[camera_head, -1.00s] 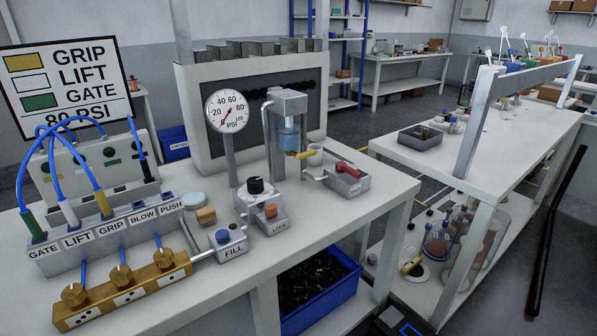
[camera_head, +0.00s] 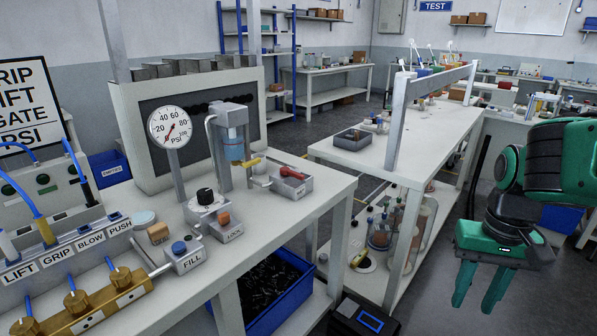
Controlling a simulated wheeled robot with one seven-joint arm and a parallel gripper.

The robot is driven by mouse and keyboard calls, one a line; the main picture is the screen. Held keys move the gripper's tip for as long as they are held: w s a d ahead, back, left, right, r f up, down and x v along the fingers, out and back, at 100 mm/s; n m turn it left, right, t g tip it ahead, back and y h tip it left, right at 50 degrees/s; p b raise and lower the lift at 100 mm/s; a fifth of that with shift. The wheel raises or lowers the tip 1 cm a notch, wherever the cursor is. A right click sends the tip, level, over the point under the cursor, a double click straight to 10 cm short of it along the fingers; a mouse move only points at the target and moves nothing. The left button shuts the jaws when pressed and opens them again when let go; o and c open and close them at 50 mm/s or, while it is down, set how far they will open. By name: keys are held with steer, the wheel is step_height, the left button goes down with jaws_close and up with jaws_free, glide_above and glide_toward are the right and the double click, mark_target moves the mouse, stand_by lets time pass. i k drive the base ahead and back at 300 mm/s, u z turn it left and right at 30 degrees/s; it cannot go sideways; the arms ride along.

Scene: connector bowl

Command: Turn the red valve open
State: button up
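The red valve handle (camera_head: 292,173) lies across the top of a small grey block (camera_head: 291,187) near the right end of the white workbench. A short pipe links this block toward the clear filter unit (camera_head: 235,149) on its left. My gripper (camera_head: 479,302) is at the lower right, pointing down over the floor. Its two green fingers are apart with nothing between them. It is well to the right of the valve and in front of the second bench.
The pressure gauge (camera_head: 171,128) stands behind the black knob (camera_head: 205,197) and the LOCK block (camera_head: 226,227). A brass manifold (camera_head: 98,304) is at the left front. The second bench (camera_head: 345,157) lies between my gripper and the far room. A blue bin (camera_head: 282,299) is under the workbench.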

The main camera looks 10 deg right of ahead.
mark_target(284, 170)
steer(key=u, duration=0.1)
steer(key=i, duration=1)
steer(key=z, duration=0.1)
